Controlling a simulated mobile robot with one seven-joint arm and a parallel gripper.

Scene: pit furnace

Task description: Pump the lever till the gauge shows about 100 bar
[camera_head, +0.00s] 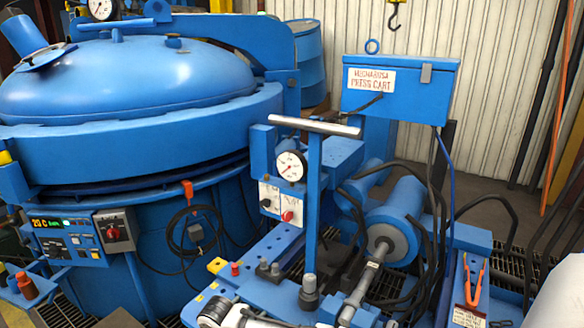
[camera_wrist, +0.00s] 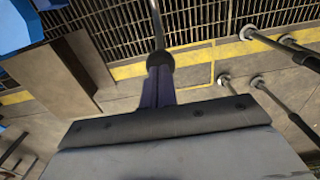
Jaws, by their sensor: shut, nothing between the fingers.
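A round white gauge (camera_head: 291,166) stands on the blue press cart; its numbers are too small to read, and its needle seems to point to the lower left. Beside it rises a blue upright with a grey crossbar (camera_head: 314,126). A grey rod (camera_head: 362,284) slants down from a blue cylinder; I cannot tell which of these is the pump lever. My gripper (camera_wrist: 160,80) shows in the wrist view as dark, closed fingers. A dark round knob on a thin rod (camera_wrist: 158,57) lies at their tips; whether they touch is unclear.
A large blue furnace (camera_head: 120,85) with a domed lid fills the left. A control panel (camera_head: 75,238) is on its front. A blue box (camera_head: 400,88) marked "PRESS CART" and dark hoses (camera_head: 435,180) stand at right. Floor grating (camera_wrist: 100,45) shows below.

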